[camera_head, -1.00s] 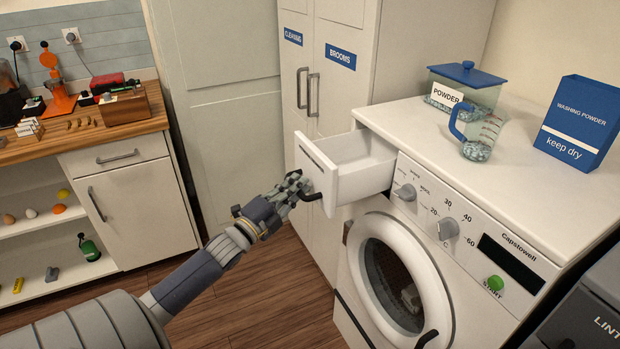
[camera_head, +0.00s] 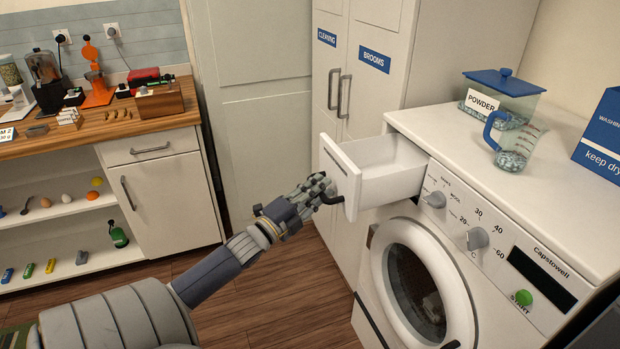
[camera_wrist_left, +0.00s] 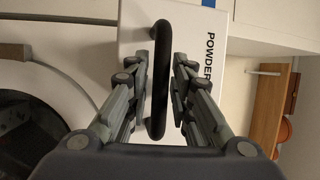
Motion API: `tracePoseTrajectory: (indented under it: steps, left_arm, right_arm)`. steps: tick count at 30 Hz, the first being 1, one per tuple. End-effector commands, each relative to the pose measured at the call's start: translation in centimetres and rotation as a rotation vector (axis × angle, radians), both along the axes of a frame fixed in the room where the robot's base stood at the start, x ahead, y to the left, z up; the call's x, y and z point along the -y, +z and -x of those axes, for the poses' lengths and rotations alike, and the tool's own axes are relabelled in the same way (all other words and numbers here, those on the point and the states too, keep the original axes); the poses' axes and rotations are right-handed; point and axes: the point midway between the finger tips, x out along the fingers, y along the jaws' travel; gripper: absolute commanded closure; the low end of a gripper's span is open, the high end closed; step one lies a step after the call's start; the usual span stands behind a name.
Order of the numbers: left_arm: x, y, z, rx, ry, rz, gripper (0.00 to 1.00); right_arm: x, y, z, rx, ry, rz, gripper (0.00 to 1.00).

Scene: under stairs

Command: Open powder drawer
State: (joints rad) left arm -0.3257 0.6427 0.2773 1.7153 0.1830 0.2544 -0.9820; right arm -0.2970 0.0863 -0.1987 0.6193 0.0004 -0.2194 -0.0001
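The powder drawer (camera_head: 375,178) at the washing machine's upper left is pulled well out, and its white inside shows empty. In the left wrist view, the drawer front (camera_wrist_left: 205,17) carries the word POWDER and a dark bar handle (camera_wrist_left: 159,80). My left gripper (camera_head: 322,188) is at the front of the drawer. Its two fingers (camera_wrist_left: 164,75) stand on either side of the handle and close on it; any thin gap is hard to judge. My right gripper is in neither view.
The washing machine (camera_head: 470,150) bears a lidded powder box (camera_head: 520,98), a measuring jug (camera_head: 515,148) and a blue washing powder carton (camera_head: 600,130). A tall cupboard (camera_head: 365,95) stands behind the drawer. Wooden floor (camera_head: 270,290) is clear below my arm.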

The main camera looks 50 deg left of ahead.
Motion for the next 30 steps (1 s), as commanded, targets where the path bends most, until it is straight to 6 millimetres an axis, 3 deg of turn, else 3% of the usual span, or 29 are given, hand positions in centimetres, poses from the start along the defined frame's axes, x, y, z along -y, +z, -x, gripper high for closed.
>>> tracePoseTrajectory:
  steps: [5, 19, 24, 30]
  left_arm:
    - [0.0, -0.5, 1.8, -0.003, 0.000, 0.002, 0.79]
    - [0.1, -2.0, 10.0, -0.004, 0.000, 0.002, 0.79]
    - [0.1, -2.2, 11.4, -0.003, 0.001, 0.001, 0.79]
    - [0.1, -2.2, 11.7, -0.002, 0.000, 0.000, 0.79]
  right_arm:
    - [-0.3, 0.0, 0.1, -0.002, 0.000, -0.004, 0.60]
    - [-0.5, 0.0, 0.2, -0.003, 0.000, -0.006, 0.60]
    - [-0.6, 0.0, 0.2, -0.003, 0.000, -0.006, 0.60]
    - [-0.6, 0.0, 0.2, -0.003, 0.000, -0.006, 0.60]
